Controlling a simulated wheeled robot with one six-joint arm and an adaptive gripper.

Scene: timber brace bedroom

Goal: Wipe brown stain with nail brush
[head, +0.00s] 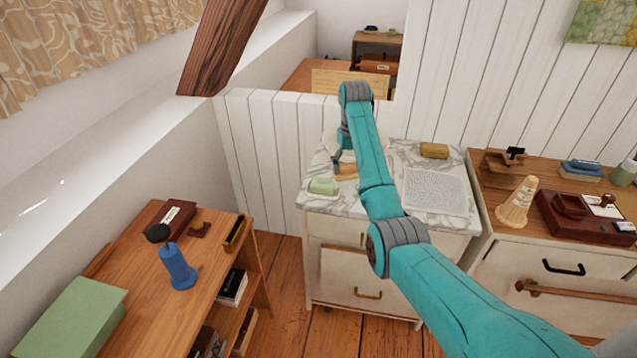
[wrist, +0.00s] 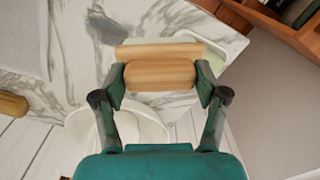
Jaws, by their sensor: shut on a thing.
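My gripper (head: 343,162) is over the left part of the marble counter top (head: 393,208). In the wrist view, my gripper (wrist: 160,78) is shut on the wooden nail brush (wrist: 158,76), with one finger at each end of it. The brush (head: 346,172) also shows as a small wooden piece in the head view. Its bristles are hidden, and I cannot tell whether it touches the marble. A grey-brown blotch (wrist: 105,32) lies on the marble beside the brush in the wrist view. I cannot tell whether it is the brown stain or a shadow.
A pale green dish (head: 322,186) stands at the counter's front left, close to the brush. A white bowl (wrist: 145,128) is behind it. A textured grey mat (head: 435,190) and a tan block (head: 434,150) lie to the right. Some marble between brush and mat is bare.

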